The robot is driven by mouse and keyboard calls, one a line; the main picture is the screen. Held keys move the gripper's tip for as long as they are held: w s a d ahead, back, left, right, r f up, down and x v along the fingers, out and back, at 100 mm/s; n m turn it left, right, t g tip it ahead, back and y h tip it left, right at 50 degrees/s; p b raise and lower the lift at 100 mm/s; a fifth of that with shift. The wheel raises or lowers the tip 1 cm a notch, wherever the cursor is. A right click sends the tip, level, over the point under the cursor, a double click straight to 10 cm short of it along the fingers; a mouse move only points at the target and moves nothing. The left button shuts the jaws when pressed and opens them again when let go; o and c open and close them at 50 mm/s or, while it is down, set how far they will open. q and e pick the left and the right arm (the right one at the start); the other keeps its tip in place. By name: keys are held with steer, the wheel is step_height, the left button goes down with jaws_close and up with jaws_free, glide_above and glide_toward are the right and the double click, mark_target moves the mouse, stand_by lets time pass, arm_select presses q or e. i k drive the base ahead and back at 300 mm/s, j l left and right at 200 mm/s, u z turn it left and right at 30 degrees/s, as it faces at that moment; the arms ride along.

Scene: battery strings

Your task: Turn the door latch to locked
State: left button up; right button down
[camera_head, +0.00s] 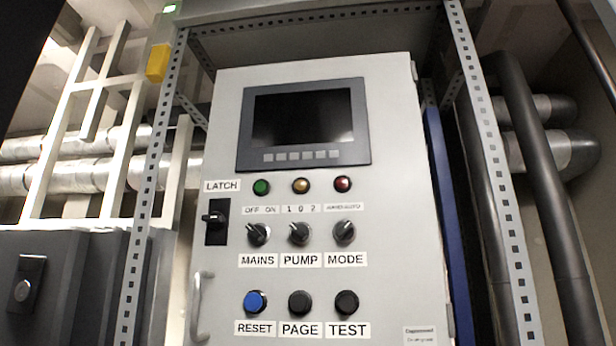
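The door latch (216,220) is a small black knob on a black plate at the upper left of the grey cabinet door (390,240), under a LATCH label (222,185). Its handle looks roughly level, with its end toward the left. I cannot read any locked or unlocked marking beside it. The door looks shut, with a pale curved pull handle (201,308) below the latch. Neither of my grippers is in the head view.
MAINS (258,234), PUMP (299,232) and MODE (344,232) knobs sit right of the latch. RESET (255,302), PAGE (300,303) and TEST (347,302) buttons are below. Perforated posts (147,200) flank the cabinet. A dark box (60,280) stands left.

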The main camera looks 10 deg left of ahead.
mark_target(216, 221)
steer(key=l+u, duration=0.15)
steer(key=u, duration=0.3)
steer(key=k+u, duration=0.15)
steer(key=u, duration=0.25)
steer(key=k+l+u, duration=0.1)
steer(key=u, duration=0.35)
steer(key=k+u, duration=0.15)
steer(key=u, duration=0.3)
steer(key=k+u, duration=0.1)
steer(key=u, duration=0.35)
steer(key=k, duration=0.15)
